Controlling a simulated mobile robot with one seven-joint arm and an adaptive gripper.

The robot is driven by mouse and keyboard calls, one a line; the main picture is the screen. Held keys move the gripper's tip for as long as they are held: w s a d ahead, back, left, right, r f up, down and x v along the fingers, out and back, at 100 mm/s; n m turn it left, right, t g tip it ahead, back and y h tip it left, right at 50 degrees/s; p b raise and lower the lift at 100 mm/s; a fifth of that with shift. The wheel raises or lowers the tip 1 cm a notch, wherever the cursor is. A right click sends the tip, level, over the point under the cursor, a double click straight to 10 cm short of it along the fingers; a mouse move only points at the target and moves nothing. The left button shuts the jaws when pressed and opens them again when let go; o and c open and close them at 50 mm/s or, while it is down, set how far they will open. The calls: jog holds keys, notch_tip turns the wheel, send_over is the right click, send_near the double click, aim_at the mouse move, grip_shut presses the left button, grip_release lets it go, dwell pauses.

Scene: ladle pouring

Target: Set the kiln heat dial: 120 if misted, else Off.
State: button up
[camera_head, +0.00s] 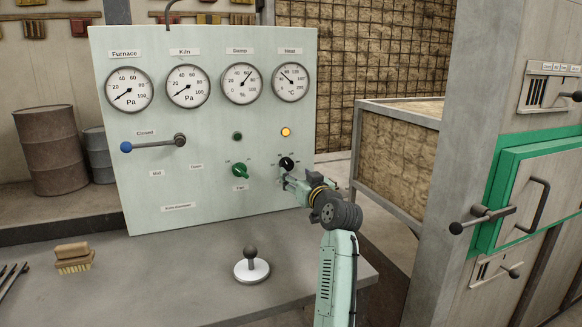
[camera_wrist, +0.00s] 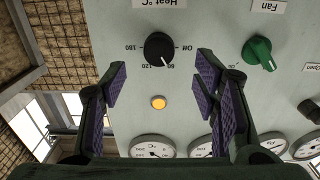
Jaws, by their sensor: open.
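The black heat dial (camera_head: 286,164) is at the lower right of the pale green panel (camera_head: 215,215). In the wrist view the dial (camera_wrist: 158,48) appears upside down, with labels Off, 60, 120 and 180 around it. Its pale mark seems to point toward 60, but it is small. My gripper (camera_head: 287,182) is open and empty, close to the dial in the head view. In the wrist view its purple-padded fingers (camera_wrist: 161,82) are spread to either side, with the dial between and just beyond the tips. I cannot tell any contact. I see no clear mist.
A lit amber lamp (camera_head: 286,132) is above the dial. A green fan knob (camera_head: 240,170) is left of it. A blue-tipped lever (camera_head: 155,145) reads Closed. A white-based knob (camera_head: 251,267) and a brush (camera_head: 74,258) are on the bench. A green-framed door (camera_head: 530,190) is at right.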

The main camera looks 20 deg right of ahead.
aim_at(288, 167)
jog(key=w+p, duration=0.1)
jog(key=w, duration=0.5)
jog(key=shift+w+a, duration=0.1)
jog(key=shift+w, duration=0.25)
jog(key=shift+c, duration=0.5)
jog(key=c, duration=1.1)
